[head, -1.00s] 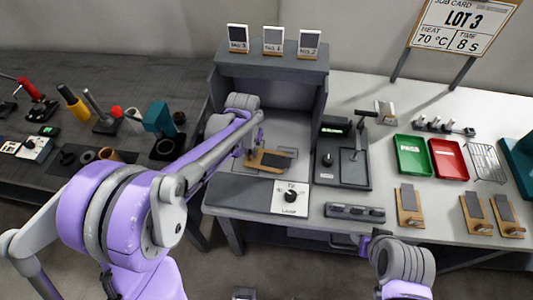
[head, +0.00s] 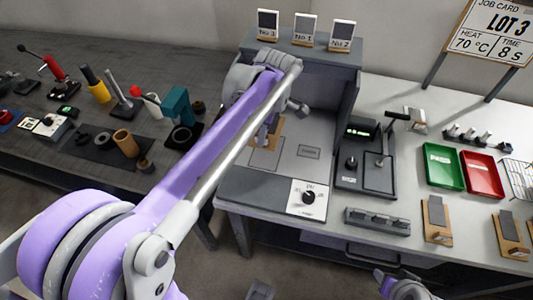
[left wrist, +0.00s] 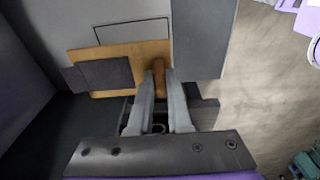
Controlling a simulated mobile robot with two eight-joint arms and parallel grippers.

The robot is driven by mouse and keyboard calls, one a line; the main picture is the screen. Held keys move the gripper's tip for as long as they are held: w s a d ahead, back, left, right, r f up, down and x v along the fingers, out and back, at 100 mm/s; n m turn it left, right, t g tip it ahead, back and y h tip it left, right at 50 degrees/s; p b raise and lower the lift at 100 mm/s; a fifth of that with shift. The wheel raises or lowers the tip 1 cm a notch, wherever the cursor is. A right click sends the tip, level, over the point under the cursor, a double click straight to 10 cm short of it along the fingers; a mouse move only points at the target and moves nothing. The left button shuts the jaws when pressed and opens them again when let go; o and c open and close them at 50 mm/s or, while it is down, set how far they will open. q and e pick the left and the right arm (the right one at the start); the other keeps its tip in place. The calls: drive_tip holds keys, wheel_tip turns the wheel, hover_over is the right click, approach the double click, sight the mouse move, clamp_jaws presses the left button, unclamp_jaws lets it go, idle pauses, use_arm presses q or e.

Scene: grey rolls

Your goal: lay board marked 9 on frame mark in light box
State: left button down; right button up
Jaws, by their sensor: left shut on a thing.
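The wooden board (head: 278,131) with a dark grey plate is inside the grey light box (head: 352,90), toward its left side; my arm partly covers it. My left gripper (head: 264,136) is at the board. In the left wrist view the gripper (left wrist: 160,76) is shut on the knob at one end of the board (left wrist: 96,54). The frame mark (left wrist: 130,24), a thin dark outline, shows beside the board, which covers part of it. It also shows on the box floor in the head view (head: 266,159). No number is legible on the board. My right gripper (head: 384,280) is low in the head view, its jaws unclear.
A dial panel (head: 308,198) is at the box front. A black device (head: 364,157) stands right of the box. Green (head: 444,166) and red (head: 482,172) trays and other boards (head: 437,219) lie further right. Numbered cards (head: 304,30) stand on the box top.

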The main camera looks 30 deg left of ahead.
sight(262, 163)
use_arm(q)
wheel_tip(262, 163, down, 10)
drive_tip(key=shift+r+b, duration=0.2)
drive_tip(key=shift+b, duration=0.25)
drive_tip(key=shift+f, duration=0.2)
drive_tip(key=c, duration=0.9)
unclamp_jaws()
drive_tip(key=shift+o, duration=0.2)
